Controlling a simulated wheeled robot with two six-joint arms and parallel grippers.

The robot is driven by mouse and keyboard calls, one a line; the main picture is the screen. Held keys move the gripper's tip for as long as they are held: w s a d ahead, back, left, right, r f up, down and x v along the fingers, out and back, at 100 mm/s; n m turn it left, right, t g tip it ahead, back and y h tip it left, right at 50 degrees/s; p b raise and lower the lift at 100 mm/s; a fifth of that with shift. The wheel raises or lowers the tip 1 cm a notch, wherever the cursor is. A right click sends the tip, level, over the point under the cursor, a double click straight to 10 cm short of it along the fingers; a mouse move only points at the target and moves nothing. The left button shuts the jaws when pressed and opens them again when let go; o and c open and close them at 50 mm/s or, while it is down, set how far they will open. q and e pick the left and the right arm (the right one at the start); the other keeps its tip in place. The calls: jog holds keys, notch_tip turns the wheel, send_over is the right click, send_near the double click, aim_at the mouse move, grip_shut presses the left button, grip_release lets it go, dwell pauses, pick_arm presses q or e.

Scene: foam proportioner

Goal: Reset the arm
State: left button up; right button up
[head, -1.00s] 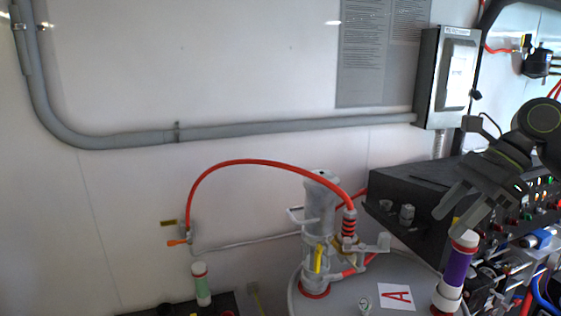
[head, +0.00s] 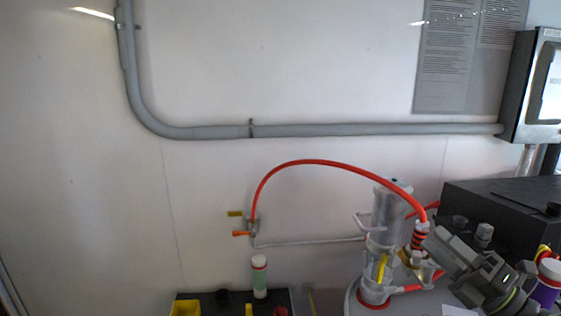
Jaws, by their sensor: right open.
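My right gripper (head: 440,262) is at the lower right of the head view, its fingers pointing left and up, in front of the grey pump assembly (head: 384,235). Its jaws are open and nothing shows between them. It overlaps the pump's lower right side in the picture; I cannot tell whether it touches. A purple cylinder with a white cap (head: 550,270) stands to the right of the gripper, partly hidden. My left gripper is not in view.
A red hose (head: 318,163) arches from the wall valve (head: 250,228) to the pump. A green-and-white bottle (head: 259,278) stands on a dark case at the bottom. A black console (head: 505,205) stands at right. The wall at left is clear.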

jog(key=s+d+f+m+g+h, duration=0.1)
jog(key=s+d+f+m+h, duration=0.25)
jog(key=f+m+h, duration=0.75)
jog(key=s+d+f+m+h, duration=0.2)
jog(key=d+f+m+h, duration=0.45)
jog(key=m, duration=0.55)
jog(key=s+a+f+m+g, duration=0.4)
jog(key=s+f+g, duration=0.2)
jog(key=s+f, duration=0.45)
jog(key=s+a+f+m+g, duration=0.45)
jog(key=s+f+g, duration=0.35)
jog(key=s, duration=0.4)
notch_tip(320, 180, down, 32)
jog(key=d+y+b, duration=0.1)
jog(key=d+b, duration=0.1)
jog(key=b, duration=0.5)
jog(key=s+f+b, duration=0.3)
jog(key=s+f, duration=0.4)
jog(key=f, duration=0.3)
jog(key=s+a+f+g+b, duration=0.1)
jog(key=s+f+b, duration=0.2)
jog(key=s+f, duration=0.5)
notch_tip(320, 180, down, 3)
